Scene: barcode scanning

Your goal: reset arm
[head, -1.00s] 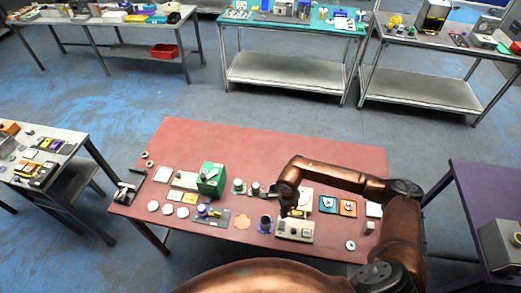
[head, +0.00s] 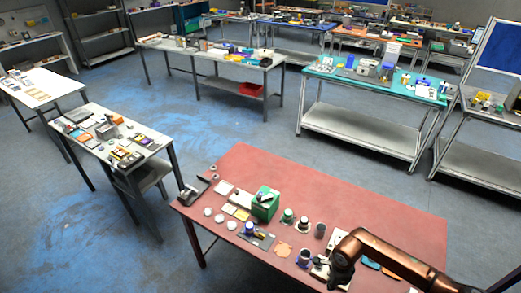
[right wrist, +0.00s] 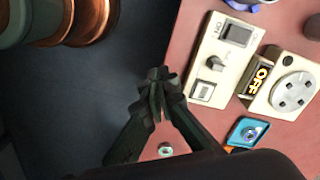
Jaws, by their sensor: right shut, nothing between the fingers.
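My right gripper (head: 338,281) is over the near edge of the red table (head: 330,180), low in the head view. In the right wrist view its fingers (right wrist: 157,78) are shut together with nothing between them. They hang over the dark floor beside the table edge. Right of them is a cream device (right wrist: 222,60) with a switch and a knob, apart from the fingers. My left gripper is in neither view.
A second cream device (right wrist: 290,88) reads OFF, beside a blue and orange tile (right wrist: 247,132). A green box (head: 265,203), dark cups and white discs stand on the table's left part. The table's far strip is bare. Other tables stand beyond.

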